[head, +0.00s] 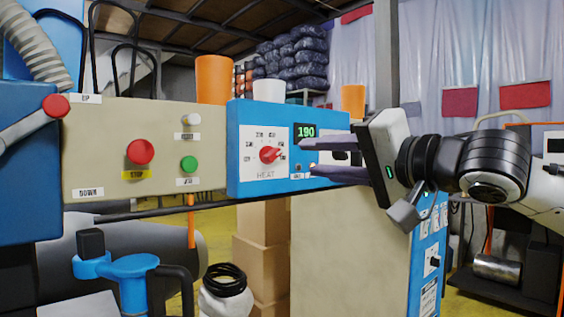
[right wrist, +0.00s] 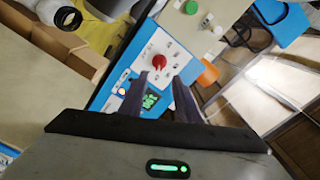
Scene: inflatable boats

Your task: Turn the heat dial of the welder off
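The heat dial (head: 269,155) is a red knob on a white scale plate, on the blue front of the welder (head: 240,184). Its pointer aims to the upper right. A green display (head: 305,131) beside it reads 190. My right gripper (head: 312,156) comes in from the right with its two fingers apart and empty. Its fingertips are just right of the dial, in front of the panel. In the right wrist view the red dial (right wrist: 159,61) shows beyond the open fingers (right wrist: 163,84), not between them. My left gripper is not in view.
Left of the dial is a beige panel (head: 110,150) with a red stop button (head: 140,151), a green button (head: 189,163) and a red-knobbed lever (head: 55,105). Orange (head: 214,79) and white (head: 268,91) cups stand on top. Cardboard boxes (head: 262,235) stand below.

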